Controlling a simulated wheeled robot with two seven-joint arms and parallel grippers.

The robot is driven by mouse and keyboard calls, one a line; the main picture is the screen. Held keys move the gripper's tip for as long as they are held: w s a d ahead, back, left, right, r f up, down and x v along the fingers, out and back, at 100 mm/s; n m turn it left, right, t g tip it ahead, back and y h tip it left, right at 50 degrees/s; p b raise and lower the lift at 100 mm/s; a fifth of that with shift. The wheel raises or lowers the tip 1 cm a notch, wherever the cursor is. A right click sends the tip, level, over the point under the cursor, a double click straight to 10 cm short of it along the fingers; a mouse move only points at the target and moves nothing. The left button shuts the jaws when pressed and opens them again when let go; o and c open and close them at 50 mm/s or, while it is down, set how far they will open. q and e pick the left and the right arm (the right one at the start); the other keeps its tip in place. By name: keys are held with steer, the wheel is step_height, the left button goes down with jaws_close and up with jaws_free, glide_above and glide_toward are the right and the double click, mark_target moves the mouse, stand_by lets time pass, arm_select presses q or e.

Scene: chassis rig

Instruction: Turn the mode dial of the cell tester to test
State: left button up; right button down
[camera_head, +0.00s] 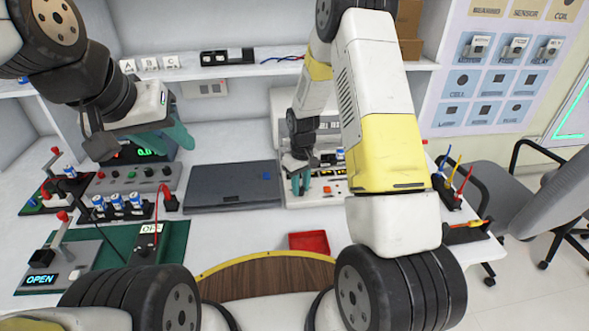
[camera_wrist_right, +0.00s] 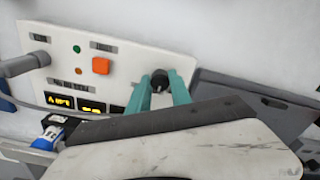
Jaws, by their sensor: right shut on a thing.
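The black mode dial (camera_wrist_right: 159,77) is at the panel's right side. My right gripper (camera_wrist_right: 160,86) is shut on the dial, one teal finger on each side. Its pointer and setting are not readable. In the head view the right gripper (camera_head: 302,186) stands over the left part of the tester (camera_head: 320,198). My left gripper (camera_head: 165,140) hangs at the left; its finger gap is unclear.
A dark grey flat case (camera_head: 225,187) lies left of the tester. A rack of blue-and-white cells (camera_head: 118,206), a knob panel and lever fixtures stand at the left. A red tray (camera_head: 309,243) lies at the front. A grey plug (camera_wrist_right: 25,63) with cable is at the panel's left.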

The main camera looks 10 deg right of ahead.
steer(key=c, duration=1.2)
jaws_free()
steer(key=shift+o, duration=0.2)
steer(key=shift+r, duration=3.95)
steer(key=shift+r, duration=0.15)
step_height(320, 180, up, 8)
steer(key=m+t, duration=0.1)
glide_above(301, 188)
steer(key=s, duration=0.2)
steer(key=s+d+r+m+t+y, duration=0.1)
steer(key=s+r, duration=0.2)
steer(key=r, duration=0.2)
steer(key=s+d+r+t, duration=0.1)
steer(key=s+r, duration=0.2)
steer(key=r, duration=0.2)
steer(key=s+r+m+t, duration=0.1)
steer(key=s+r, duration=0.3)
steer(key=s, duration=0.4)
steer(key=s+r+m+t+y, duration=0.1)
steer(key=s+r+t, duration=0.1)
steer(key=s+r, duration=0.3)
steer(key=s, duration=0.3)
steer(key=shift+d+r+m, duration=0.2)
steer(key=shift+r+m, duration=0.1)
steer(key=shift+m, duration=0.1)
